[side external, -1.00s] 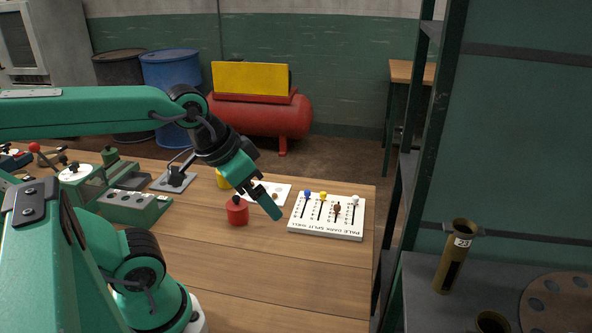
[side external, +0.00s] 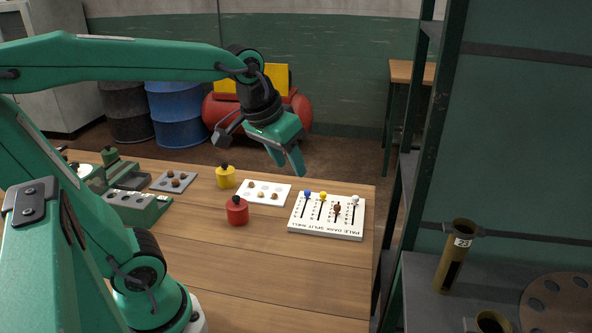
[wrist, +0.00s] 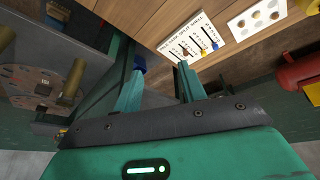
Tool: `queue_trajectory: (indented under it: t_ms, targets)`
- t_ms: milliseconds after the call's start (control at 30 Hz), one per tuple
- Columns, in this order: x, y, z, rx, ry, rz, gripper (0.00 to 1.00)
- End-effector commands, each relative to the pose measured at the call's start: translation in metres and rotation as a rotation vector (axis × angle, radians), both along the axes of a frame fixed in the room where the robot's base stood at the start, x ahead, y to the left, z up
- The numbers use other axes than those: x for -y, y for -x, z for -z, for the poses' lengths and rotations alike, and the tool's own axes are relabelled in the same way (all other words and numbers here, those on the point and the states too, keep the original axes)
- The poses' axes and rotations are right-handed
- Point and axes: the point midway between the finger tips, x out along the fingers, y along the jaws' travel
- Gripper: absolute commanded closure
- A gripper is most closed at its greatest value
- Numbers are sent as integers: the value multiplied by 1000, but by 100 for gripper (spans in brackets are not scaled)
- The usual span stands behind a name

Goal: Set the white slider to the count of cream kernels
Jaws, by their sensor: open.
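The white slider (side external: 355,198) is the rightmost on a white panel (side external: 325,230) printed PALE DARK SPLIT SHELL, its knob near the far end of its slot. Blue (side external: 307,193) and yellow (side external: 323,195) knobs also sit near the far end; a brown knob (side external: 337,208) sits nearer. The panel also shows in the wrist view (wrist: 180,40). A white card (side external: 282,187) bears several small tan to brown kernels; which are cream is hard to tell. My gripper (side external: 287,168) is open and empty, in the air above and behind the panel, apart from it.
A red knobbed weight (side external: 237,212) and a yellow one (side external: 225,178) stand left of the panel. A grey plate (side external: 174,182) with brown kernels lies further left. A dark shelf post (side external: 425,150) rises beyond the table's right edge. The table front is clear.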

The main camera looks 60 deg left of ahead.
Motion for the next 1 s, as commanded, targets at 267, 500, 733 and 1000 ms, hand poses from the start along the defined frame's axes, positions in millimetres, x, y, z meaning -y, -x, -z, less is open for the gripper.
queue_trajectory:
  t_ms: [267,500,733,1000]
  targets:
    - [-12,-58,-5,-67,42,-131,59]
    - [-24,-107,1,-120,75,-244,59]
    - [-38,-153,16,-169,103,-355,59]
    - [-56,-203,47,-227,131,-486,59]
